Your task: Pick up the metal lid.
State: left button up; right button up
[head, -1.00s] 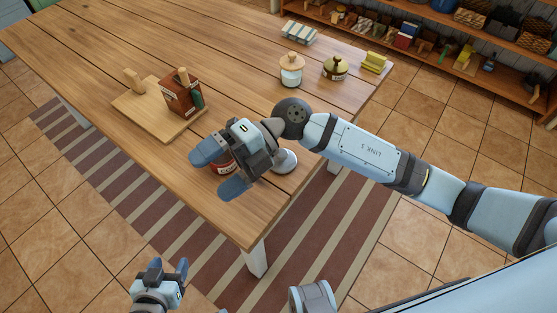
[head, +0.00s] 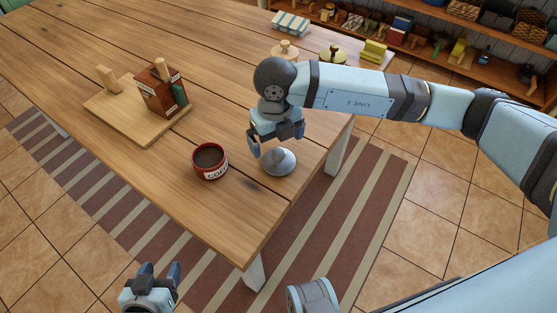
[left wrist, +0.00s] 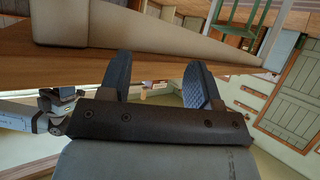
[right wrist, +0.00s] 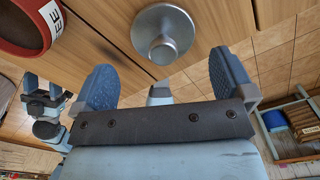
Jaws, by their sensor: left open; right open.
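The metal lid (head: 279,162) is a round grey disc with a knob, lying on the table near its right edge. It also shows in the right wrist view (right wrist: 163,33), knob toward the camera, beyond and between the fingers. My right gripper (head: 277,148) is open above the lid, its fingers pointing down and not touching it. It also shows in the right wrist view (right wrist: 165,80). My left gripper (head: 159,273) is open and empty, low in front of the table; its fingers show in the left wrist view (left wrist: 158,75).
A red coffee can (head: 209,162) stands just left of the lid. The table front (head: 240,215) is clear.

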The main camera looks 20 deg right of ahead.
aim_at(277, 149)
notch_tip(277, 149, down, 6)
jog(key=shift+d+f+b, duration=0.15)
jog(key=shift+f+b, duration=0.1)
jog(key=shift+b, duration=0.25)
jog(key=shift+w, duration=0.1)
jog(key=c, duration=0.7)
